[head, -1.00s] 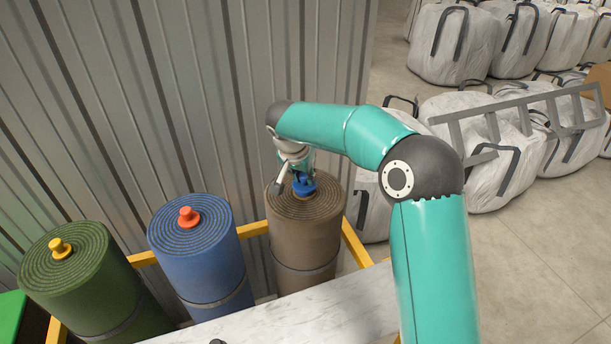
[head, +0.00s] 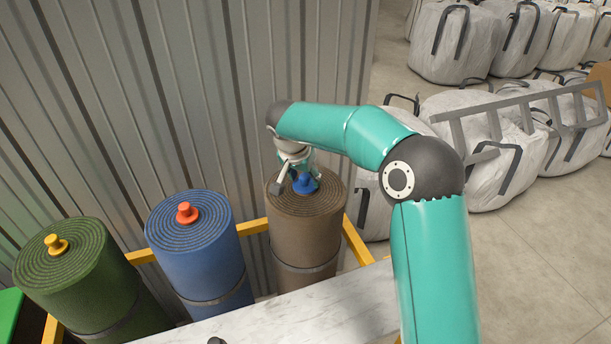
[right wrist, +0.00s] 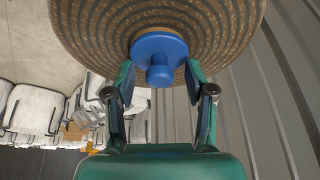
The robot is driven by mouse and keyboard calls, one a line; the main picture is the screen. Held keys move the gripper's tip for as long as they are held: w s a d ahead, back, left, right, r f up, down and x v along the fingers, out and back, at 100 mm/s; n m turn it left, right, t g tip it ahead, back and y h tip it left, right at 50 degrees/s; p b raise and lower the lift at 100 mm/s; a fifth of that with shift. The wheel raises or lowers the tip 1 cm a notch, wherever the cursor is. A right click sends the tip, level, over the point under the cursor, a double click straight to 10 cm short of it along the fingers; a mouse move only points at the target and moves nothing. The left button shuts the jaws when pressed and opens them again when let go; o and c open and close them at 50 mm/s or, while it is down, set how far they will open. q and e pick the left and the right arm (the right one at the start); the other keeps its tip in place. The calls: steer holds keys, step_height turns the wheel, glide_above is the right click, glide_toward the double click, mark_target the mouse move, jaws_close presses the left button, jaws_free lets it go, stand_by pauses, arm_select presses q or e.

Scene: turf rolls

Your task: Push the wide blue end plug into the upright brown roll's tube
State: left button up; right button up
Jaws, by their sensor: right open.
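The brown roll (head: 302,240) stands upright behind the pale tabletop. The wide blue end plug (head: 305,184) sits at the centre of its top, knob outward; in the right wrist view the plug (right wrist: 159,48) has its broad flange against the coiled face, and the tube's mouth is hidden under it. My right gripper (head: 298,175) is over the roll's top. In the right wrist view its fingers (right wrist: 161,76) are spread, one on each side of the plug's knob, with clear gaps to the knob. My left gripper is not seen.
A blue roll (head: 198,255) with an orange plug (head: 186,213) and a green roll (head: 75,280) with a yellow plug (head: 56,244) stand to the left. A yellow rail (head: 252,227) runs by the rolls. A corrugated wall (head: 200,90) is close behind. White bags (head: 450,45) and a ladder (head: 515,115) are at right.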

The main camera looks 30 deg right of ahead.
steer(key=v, duration=1.2)
steer(key=shift+f, duration=0.1)
stand_by(0.4)
